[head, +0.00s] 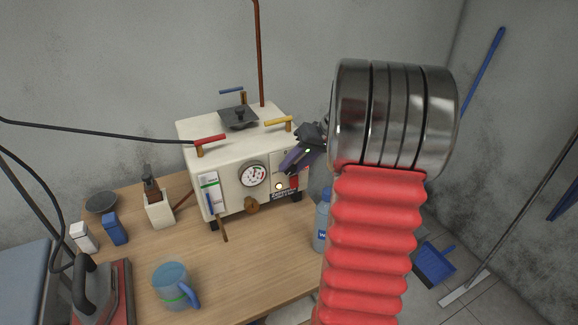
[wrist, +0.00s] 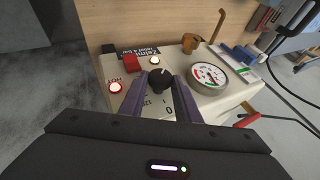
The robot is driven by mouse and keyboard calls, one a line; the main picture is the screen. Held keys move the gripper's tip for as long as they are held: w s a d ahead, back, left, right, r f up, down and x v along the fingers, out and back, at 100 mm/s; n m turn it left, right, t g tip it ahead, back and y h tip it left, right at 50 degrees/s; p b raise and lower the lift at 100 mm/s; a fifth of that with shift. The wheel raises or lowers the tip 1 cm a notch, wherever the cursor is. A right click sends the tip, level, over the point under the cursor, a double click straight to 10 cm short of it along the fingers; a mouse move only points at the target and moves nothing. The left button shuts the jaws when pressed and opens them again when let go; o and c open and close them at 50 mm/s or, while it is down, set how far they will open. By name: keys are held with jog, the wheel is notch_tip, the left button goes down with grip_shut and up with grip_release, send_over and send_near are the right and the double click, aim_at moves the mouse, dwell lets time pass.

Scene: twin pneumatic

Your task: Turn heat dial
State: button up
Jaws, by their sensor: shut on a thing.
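The heat dial (wrist: 160,80) is a round black knob with a pale pointer mark, on the front panel of the cream steam box (head: 232,185). In the wrist view the dial sits between the two purple fingers of my gripper (wrist: 160,84), which are shut on it. Part of the printed scale shows below the dial. In the head view my gripper (head: 290,160) reaches the right side of the box's front, and it hides the dial there.
A pressure gauge (head: 253,174) is left of my gripper. Red (head: 210,139) and yellow (head: 279,121) handles top the box. A mug (head: 172,284), an iron (head: 100,290) and a bottle (head: 321,225) stand around. The table (head: 235,275) is clear in front of the box.

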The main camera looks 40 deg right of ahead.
jog(key=shift+f+m+t+y, duration=0.25)
jog(key=shift+m+t+y, duration=0.05)
jog(key=shift+y, duration=0.8)
jog(key=o, duration=1)
jog(key=shift+d, duration=0.15)
jog(key=shift+s+r, duration=0.1)
jog(key=v, duration=1.3)
jog(key=shift+s+d, duration=0.3)
